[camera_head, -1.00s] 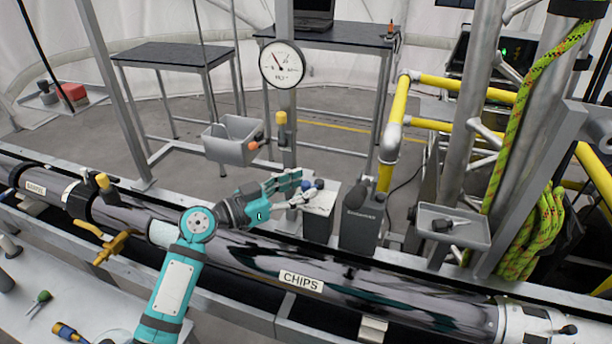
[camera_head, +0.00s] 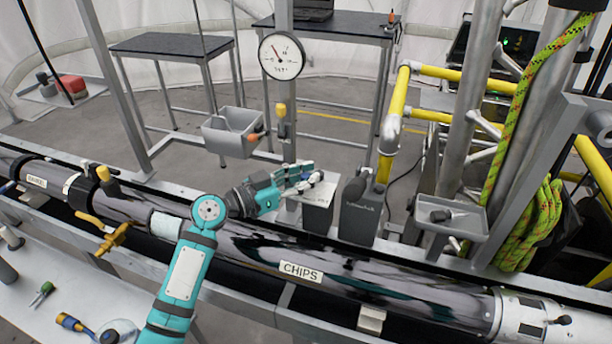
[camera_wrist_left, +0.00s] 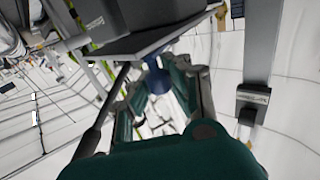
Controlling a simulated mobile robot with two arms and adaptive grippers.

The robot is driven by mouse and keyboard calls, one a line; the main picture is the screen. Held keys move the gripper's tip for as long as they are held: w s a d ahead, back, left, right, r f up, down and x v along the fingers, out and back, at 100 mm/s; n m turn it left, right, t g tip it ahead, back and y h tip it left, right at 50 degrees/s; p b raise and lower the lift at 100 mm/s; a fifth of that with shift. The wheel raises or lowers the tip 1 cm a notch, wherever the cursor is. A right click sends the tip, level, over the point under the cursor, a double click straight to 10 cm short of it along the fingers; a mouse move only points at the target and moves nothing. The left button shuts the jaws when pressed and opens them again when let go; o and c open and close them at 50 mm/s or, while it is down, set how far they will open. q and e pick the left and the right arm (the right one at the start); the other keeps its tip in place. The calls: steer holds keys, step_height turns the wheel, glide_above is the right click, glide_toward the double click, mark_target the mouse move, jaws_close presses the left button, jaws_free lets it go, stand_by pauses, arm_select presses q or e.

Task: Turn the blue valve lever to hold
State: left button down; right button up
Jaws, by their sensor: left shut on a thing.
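My left gripper (camera_head: 308,181) reaches over the long dark pipe to the top of a grey box (camera_head: 318,208) behind it. In the left wrist view the blue lever (camera_wrist_left: 158,82) is between the two fingers (camera_wrist_left: 158,100), below a dark grey body. The gripper is shut on it. In the head view the fingers cover the lever, so its angle and any hold mark cannot be read. My right gripper is not in view.
A second grey box with a dark handle (camera_head: 361,208) stands close right of the gripper. The pipe labelled CHIPS (camera_head: 300,271) runs below the arm. A gauge (camera_head: 282,56) on a post and a grey bin (camera_head: 233,130) stand behind. Yellow pipes (camera_head: 392,130) rise at right.

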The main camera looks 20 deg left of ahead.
arm_select(q)
steer(key=shift+f, duration=0.1)
steer(key=shift+d+n+t+y, duration=0.2)
steer(key=shift+n+t+y, duration=0.2)
steer(key=shift+y, duration=0.1)
steer(key=shift+d+n+t+y+p, duration=0.2)
steer(key=shift+n+t+y+p, duration=0.1)
steer(key=shift+n+y+p, duration=0.15)
steer(key=shift+s+d+n+t+y+p, duration=0.1)
steer(key=shift+d+n+t+y+p, duration=0.15)
steer(key=shift+n+t+y+p, duration=0.45)
steer(key=shift+d+y+p, duration=0.1)
steer(key=shift+y+p, duration=0.35)
steer(key=shift+p, duration=0.05)
steer(key=shift+f+n, duration=0.1)
steer(key=shift+n, duration=0.15)
steer(key=shift+f, duration=0.1)
